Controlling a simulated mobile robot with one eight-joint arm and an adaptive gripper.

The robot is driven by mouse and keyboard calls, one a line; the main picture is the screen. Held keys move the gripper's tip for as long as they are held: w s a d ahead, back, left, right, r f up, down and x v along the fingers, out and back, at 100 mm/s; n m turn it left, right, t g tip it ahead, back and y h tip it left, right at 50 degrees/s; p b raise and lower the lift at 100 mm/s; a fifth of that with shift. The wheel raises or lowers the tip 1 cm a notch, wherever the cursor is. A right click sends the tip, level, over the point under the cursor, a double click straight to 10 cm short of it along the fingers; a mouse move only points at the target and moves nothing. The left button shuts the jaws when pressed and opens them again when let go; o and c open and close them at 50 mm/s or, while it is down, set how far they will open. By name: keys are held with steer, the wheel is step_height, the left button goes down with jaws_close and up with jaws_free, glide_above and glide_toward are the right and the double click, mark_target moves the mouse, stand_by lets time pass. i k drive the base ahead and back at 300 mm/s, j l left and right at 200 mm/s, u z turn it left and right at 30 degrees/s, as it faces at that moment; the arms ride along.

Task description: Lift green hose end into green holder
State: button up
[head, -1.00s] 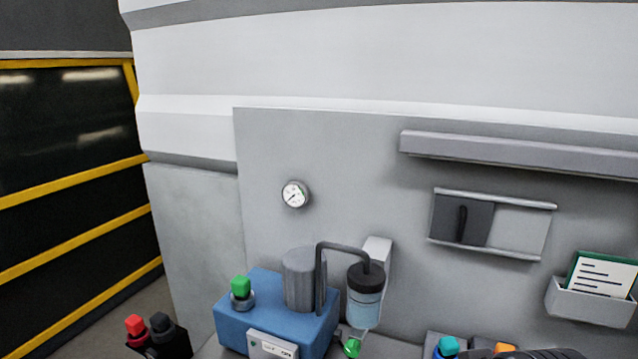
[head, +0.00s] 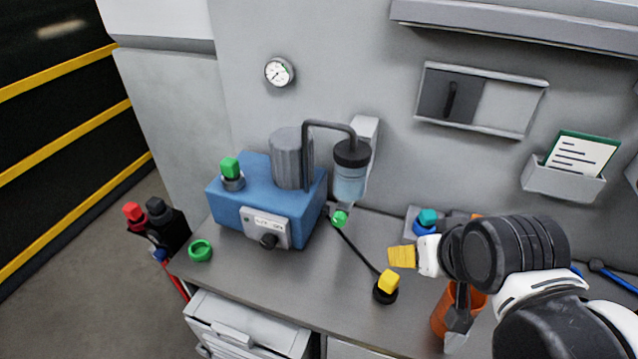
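A green block (head: 230,168) stands upright in a grey collar on top of the blue pump unit (head: 225,200). A small green piece (head: 340,218) is just below the clear bottle, by the upper end of a thin dark hose. I cannot tell for sure which green piece is the hose end. A green ring (head: 200,250), which looks like a holder, lies on the bench's left part with nothing in it. My gripper (head: 459,322) is low at the right, by an orange cylinder and far from the green pieces. Its fingers are partly hidden and I see nothing clearly held.
A yellow block (head: 389,281) sits in a black ring (head: 384,296) on the bench (head: 335,290). The orange cylinder (head: 441,313) stands behind my gripper. A teal-topped piece (head: 428,217) is near the wall.

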mark_target(229, 166)
steer(key=k+j, duration=0.2)
steer(key=j, duration=0.15)
steer(key=k+j+z, duration=0.1)
steer(key=j, duration=0.25)
steer(key=i+j, duration=0.15)
steer(key=j, duration=0.3)
steer(key=i+j+z, duration=0.1)
steer(key=j, duration=0.35)
steer(key=i+j+z, duration=0.1)
steer(key=j, duration=0.4)
steer(key=i+j, duration=0.15)
steer(key=j, duration=0.3)
steer(key=i+z, duration=0.1)
steer(key=i, duration=0.25)
